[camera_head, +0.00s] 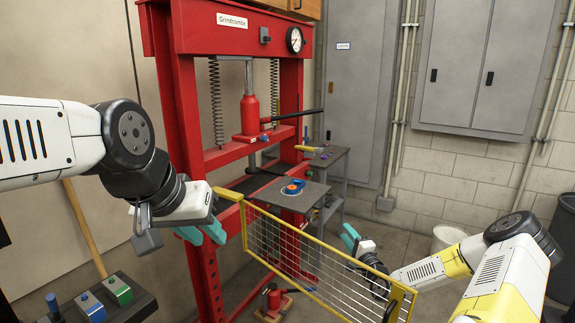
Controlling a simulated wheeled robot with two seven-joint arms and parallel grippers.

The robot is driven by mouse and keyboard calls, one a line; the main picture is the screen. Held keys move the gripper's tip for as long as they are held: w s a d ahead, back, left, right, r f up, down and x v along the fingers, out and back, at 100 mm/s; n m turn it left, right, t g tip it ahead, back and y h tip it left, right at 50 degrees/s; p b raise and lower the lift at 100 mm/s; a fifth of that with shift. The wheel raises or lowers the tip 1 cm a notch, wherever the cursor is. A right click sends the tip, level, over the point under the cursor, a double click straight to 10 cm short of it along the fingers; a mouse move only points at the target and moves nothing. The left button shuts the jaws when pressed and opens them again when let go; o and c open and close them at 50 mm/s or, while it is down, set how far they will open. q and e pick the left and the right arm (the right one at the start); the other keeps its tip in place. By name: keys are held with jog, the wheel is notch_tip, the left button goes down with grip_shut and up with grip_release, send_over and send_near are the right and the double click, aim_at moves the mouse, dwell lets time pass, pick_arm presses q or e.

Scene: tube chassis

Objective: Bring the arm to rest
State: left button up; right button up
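My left arm comes in from the left. Its gripper (206,234), with teal fingers, hangs in front of the red press frame's post. The two fingers show a gap with nothing visible between them. My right arm, white and yellow, comes in from the lower right. Its gripper (349,237) points left and up, beside the yellow mesh guard (315,258). Its teal fingers are small and partly overlapped, so I cannot tell whether they are apart.
The red press (205,170) stands in front of the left arm. A dark tray (125,300) with blue and green blocks is at the lower left. A white bin (447,236) stands by the wall.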

jog(key=s+a+r+n+g, duration=0.1)
jog(key=a+r+n+g, duration=0.4)
jog(key=n, duration=0.3)
jog(key=s+d+r+n+g+h, duration=0.2)
jog(key=s+r+n+g+h, duration=0.3)
jog(key=s+r, duration=1.15)
jog(key=s+a+r+n+g+y, duration=0.1)
jog(key=s+a+r, duration=0.1)
jog(key=s, duration=0.9)
jog(key=s+a+r+n+y, duration=0.1)
jog(key=s+r, duration=0.4)
jog(key=s, duration=0.6)
jog(key=shift+a+n+g, duration=0.35)
jog(key=shift+n+g, duration=0.05)
jog(key=shift+n, duration=0.2)
